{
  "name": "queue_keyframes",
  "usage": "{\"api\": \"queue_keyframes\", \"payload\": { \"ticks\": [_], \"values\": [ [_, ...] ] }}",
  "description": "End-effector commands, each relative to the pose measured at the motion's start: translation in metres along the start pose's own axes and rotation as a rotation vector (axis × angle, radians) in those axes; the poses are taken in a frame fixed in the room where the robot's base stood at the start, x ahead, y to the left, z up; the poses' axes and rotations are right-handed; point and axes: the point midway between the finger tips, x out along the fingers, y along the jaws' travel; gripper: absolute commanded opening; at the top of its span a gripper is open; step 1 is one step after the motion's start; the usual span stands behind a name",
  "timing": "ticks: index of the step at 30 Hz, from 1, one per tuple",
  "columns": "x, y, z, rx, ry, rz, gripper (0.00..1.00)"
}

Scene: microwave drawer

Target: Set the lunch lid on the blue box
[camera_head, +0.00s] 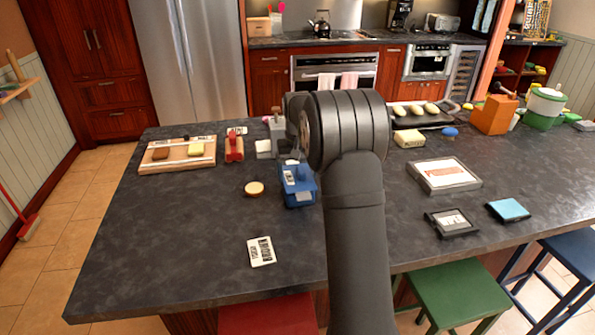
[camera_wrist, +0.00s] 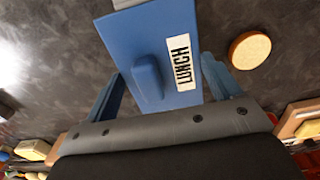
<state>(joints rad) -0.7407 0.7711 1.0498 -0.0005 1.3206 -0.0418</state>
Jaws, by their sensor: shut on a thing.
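The blue lunch lid (camera_wrist: 170,35) fills the middle of the wrist view, with a white LUNCH label and a raised blue block on top. My gripper (camera_wrist: 160,68) has a finger on each side of the lid and is shut on it. In the head view, the blue box (camera_head: 299,198) stands on the dark counter just left of my arm. Blue parts with white labels show there at two heights, so the lid appears over the box. My arm hides part of this, and I cannot tell whether lid and box touch.
A round yellow-topped disc (camera_head: 254,188) lies left of the box. A labelled card (camera_head: 261,251) lies near the front. A wooden board (camera_head: 149,162) and a red object (camera_head: 234,148) stand behind left. A grey tray (camera_head: 444,188) and a black frame (camera_head: 452,233) lie right.

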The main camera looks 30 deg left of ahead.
Motion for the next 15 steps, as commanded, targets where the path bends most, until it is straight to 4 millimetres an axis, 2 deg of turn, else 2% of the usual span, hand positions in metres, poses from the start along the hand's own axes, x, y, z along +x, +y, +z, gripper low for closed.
{"api": "queue_keyframes", "payload": {
  "ticks": [15],
  "values": [
    [0.004,0.0,0.0,0.0,0.0,0.0,0.6]
  ]
}}
